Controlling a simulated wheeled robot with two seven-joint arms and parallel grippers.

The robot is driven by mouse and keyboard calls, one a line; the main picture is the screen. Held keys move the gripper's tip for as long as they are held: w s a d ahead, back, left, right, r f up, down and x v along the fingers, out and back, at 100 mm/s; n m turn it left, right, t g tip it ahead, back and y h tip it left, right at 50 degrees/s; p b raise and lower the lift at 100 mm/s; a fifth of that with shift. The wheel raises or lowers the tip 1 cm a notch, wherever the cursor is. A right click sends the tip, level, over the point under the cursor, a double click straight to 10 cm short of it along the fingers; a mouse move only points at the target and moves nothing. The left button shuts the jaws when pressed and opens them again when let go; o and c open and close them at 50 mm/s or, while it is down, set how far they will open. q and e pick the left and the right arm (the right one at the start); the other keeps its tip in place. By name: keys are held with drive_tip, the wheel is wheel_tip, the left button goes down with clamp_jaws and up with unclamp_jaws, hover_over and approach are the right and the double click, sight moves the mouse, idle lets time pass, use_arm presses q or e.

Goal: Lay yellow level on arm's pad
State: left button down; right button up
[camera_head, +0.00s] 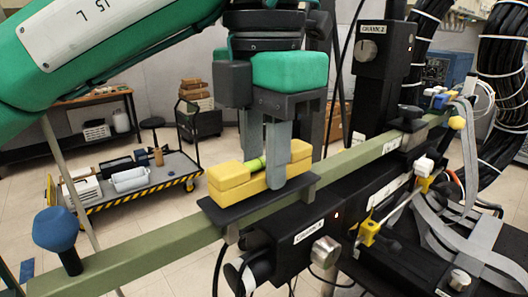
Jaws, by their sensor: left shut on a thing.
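The yellow level (229,178) has a green vial in its middle and lies lengthwise along the arm. It is right over the black pad (215,210) on the long olive-green arm (140,250) and appears to rest on it, though I cannot tell if there is a small gap. My left gripper (268,180) comes down from above with its grey fingers shut on the middle of the level. The fingers hide part of the level. My right gripper is not in view.
A blue knob (56,230) stands on the arm at the lower left. Black boxes with knobs (300,245) sit below and behind the arm. Grey cables and straps (465,230) crowd the right side. A cart (130,180) stands on the floor behind.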

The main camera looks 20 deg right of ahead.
sight(263, 167)
use_arm(q)
drive_tip(key=shift+w+f, duration=0.15)
drive_tip(key=shift+f, duration=0.2)
drive_tip(key=c, duration=1.2)
unclamp_jaws()
drive_tip(key=shift+f, duration=0.1)
drive_tip(key=shift+o, duration=0.2)
wheel_tip(263, 167, up, 12)
